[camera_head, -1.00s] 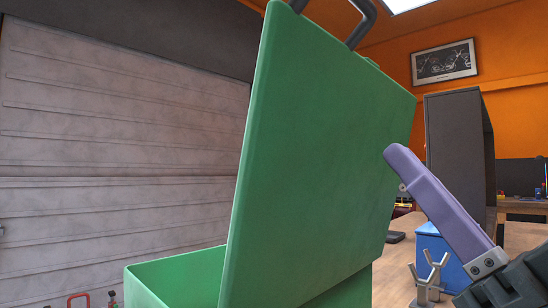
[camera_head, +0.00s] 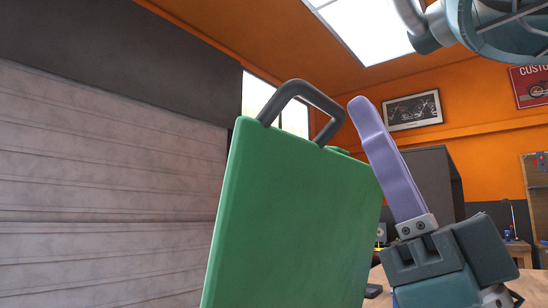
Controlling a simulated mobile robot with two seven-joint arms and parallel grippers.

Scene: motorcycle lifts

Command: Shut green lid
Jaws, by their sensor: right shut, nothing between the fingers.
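The green lid (camera_head: 290,215) stands up open, nearly vertical, in the middle of the view. A dark grey handle (camera_head: 298,95) sits on its top edge. The box under the lid is below the picture and hidden. My right gripper (camera_head: 362,108) is shut and empty, its purple fingers pointing up. It is just right of the lid's upper right corner, near the handle; I cannot tell whether it touches the lid. My left gripper is not in view.
A grey shutter wall (camera_head: 100,190) fills the left. A dark cabinet (camera_head: 432,175) stands behind my right gripper. A wooden worktop (camera_head: 382,278) shows at the lower right. A teal round fixture (camera_head: 510,35) hangs at the upper right.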

